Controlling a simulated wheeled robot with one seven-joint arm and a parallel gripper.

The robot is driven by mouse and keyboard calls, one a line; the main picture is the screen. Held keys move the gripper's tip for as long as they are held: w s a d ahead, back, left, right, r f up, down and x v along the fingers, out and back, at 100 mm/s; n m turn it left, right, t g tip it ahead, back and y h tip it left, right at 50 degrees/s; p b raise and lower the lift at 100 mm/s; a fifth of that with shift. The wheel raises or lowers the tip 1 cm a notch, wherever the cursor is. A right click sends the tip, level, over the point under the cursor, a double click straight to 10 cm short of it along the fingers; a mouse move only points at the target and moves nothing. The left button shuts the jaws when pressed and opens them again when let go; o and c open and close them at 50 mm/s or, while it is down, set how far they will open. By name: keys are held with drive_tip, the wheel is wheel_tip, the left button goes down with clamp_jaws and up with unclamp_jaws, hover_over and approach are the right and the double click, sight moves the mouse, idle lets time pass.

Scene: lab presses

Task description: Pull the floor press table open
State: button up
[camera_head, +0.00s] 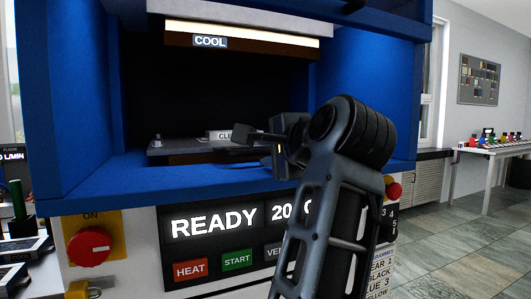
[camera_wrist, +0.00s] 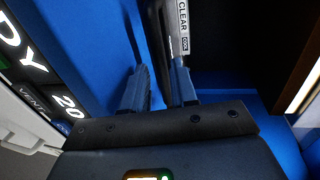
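The floor press is a blue box with an open front (camera_head: 75,110). Its table, a flat dark grey plate (camera_head: 175,148), sits inside the opening, low down near the front ledge. A sign starting "CLE" (camera_head: 222,135) stands on it; in the wrist view this reads CLEAR (camera_wrist: 183,18). My gripper (camera_head: 268,146) is at the right front of the table, over the blue ledge. In the wrist view its two fingers (camera_wrist: 160,75) stand apart, pointing toward the sign and a dark bar beside it. Whether either finger touches the bar cannot be told.
Below the opening is a panel with a READY display (camera_head: 213,222), HEAT and START buttons (camera_head: 237,260) and a red knob (camera_head: 90,246) at left. A COOL sign (camera_head: 210,41) hangs above. Clear tiled floor (camera_head: 450,230) lies right, with a white table (camera_head: 495,150) behind.

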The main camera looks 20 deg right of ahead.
drive_tip(key=shift+x, duration=1.05)
clamp_jaws()
